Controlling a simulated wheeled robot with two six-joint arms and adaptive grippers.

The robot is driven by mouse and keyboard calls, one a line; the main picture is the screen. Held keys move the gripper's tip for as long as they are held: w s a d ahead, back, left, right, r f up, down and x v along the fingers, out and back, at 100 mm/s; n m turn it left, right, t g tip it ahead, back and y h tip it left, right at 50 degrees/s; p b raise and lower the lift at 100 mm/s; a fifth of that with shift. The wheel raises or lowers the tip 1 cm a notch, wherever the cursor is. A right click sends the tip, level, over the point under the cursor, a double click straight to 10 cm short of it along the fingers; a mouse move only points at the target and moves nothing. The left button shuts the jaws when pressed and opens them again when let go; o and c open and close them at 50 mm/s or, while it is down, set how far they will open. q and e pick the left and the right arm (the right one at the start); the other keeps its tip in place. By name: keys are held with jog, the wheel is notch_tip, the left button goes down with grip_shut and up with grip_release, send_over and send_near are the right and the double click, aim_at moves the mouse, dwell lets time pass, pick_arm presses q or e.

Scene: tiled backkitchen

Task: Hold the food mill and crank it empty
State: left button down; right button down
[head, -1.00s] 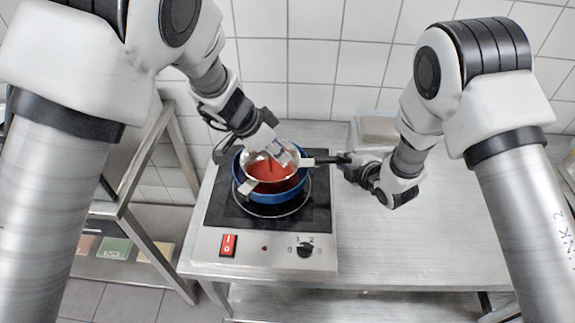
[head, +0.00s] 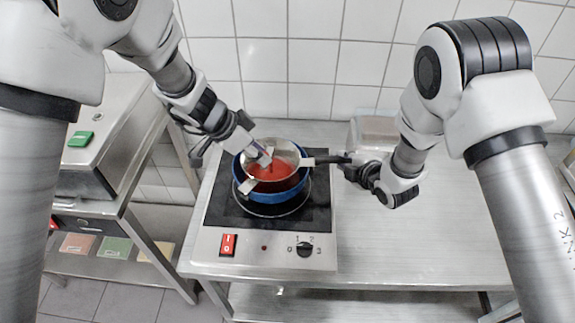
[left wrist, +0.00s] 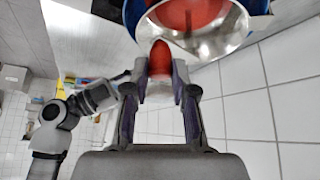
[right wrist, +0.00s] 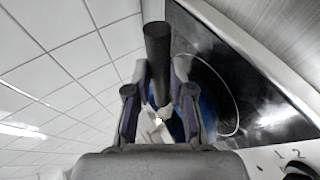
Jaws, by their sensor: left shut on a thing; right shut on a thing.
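The metal food mill (head: 288,150) sits on top of the blue pot (head: 241,183), with red food (head: 275,178) inside the mill bowl. My right gripper (head: 350,170) is shut on the mill's black handle (head: 328,159), which also shows between its fingers in the right wrist view (right wrist: 157,50). My left gripper (head: 260,155) is over the left back part of the bowl, shut on the crank knob (left wrist: 160,57), which looks red in the left wrist view. The lower crank is partly hidden by the food and gripper.
The pot stands on a black hot plate (head: 230,210) with a red switch (head: 228,244) and a dial (head: 304,249). A lidded container (head: 372,130) stands behind my right gripper. The steel table (head: 420,235) is clear at right. A shelf unit with a metal box (head: 100,140) stands at left.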

pick_arm(q)
jog(key=shift+a, duration=0.65)
jog(key=shift+w, duration=0.1)
jog(key=shift+w+a, duration=0.4)
jog(key=shift+a, duration=0.25)
jog(key=shift+w+a, duration=0.35)
jog(key=shift+a, duration=0.25)
jog(key=c, duration=0.8)
grip_release()
jog(key=shift+d, duration=0.15)
jog(key=shift+c, duration=0.2)
notch_tip(320, 180, up, 8)
